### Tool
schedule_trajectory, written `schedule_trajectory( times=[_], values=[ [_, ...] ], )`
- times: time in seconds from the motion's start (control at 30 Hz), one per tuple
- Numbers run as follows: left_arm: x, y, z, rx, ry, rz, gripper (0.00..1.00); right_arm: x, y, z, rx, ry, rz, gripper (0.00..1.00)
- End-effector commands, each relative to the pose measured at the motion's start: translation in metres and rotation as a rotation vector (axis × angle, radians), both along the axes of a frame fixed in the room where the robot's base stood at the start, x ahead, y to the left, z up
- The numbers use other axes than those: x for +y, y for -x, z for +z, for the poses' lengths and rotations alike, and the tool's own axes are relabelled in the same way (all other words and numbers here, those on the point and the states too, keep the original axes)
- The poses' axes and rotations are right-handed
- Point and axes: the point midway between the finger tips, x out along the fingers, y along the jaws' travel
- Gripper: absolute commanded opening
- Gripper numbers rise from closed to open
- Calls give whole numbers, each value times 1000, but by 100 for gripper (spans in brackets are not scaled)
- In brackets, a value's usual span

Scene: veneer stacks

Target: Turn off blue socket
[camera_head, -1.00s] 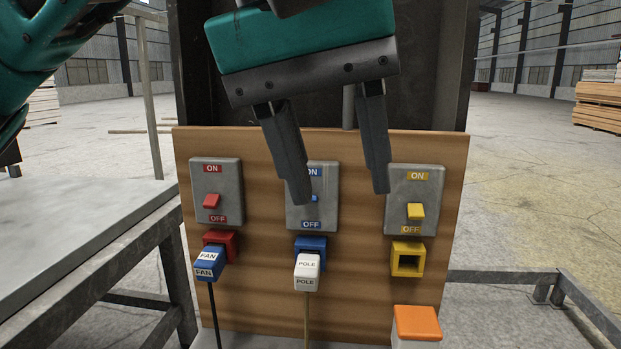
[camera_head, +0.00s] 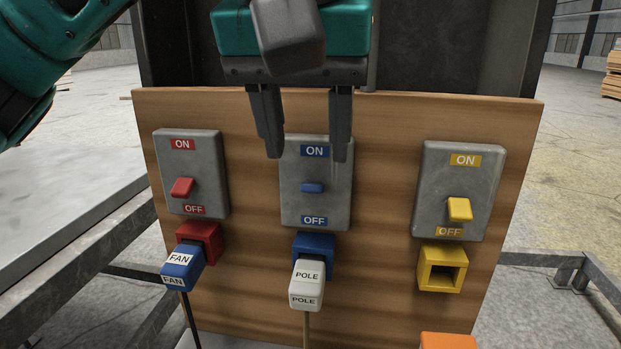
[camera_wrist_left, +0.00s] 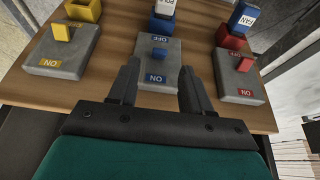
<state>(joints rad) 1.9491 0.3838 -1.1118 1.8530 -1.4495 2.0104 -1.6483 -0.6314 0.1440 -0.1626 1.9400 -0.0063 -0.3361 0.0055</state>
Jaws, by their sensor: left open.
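The blue switch (camera_head: 312,188) sits on a grey plate (camera_head: 336,205) in the middle of the wooden board, between a blue ON label above and a blue OFF label below. The blue socket (camera_head: 314,247) is under it, with a white POLE plug (camera_head: 307,283) in it. My left gripper (camera_head: 307,158) is open and empty, with its fingertips over the upper part of the blue switch's plate, above the switch. In the left wrist view the blue switch (camera_wrist_left: 159,55) lies just beyond the gap between the fingers (camera_wrist_left: 158,75). My right gripper is not in view.
On the left are a red switch (camera_head: 182,188) and a red socket (camera_head: 201,236) holding a blue FAN plug (camera_head: 182,268). On the right are a yellow switch (camera_head: 459,209) and an empty yellow socket (camera_head: 442,270). A grey table (camera_head: 60,215) stands at left.

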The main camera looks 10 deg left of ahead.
Motion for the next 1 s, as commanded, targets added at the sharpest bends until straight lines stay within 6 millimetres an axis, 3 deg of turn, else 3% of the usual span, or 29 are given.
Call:
schedule_trajectory(
  times=[0.1, 0.3, 0.7, 1.0],
  values=[
    [0, -8, -23, 3, -1, 0, 49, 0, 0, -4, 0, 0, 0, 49],
    [0, -18, -43, 0, 0, 1, 49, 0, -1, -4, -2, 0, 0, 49],
    [0, -20, -48, 0, 1, 0, 48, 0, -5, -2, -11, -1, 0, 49],
    [0, -20, -48, 0, 1, 0, 19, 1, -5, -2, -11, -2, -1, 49]
  ],
)
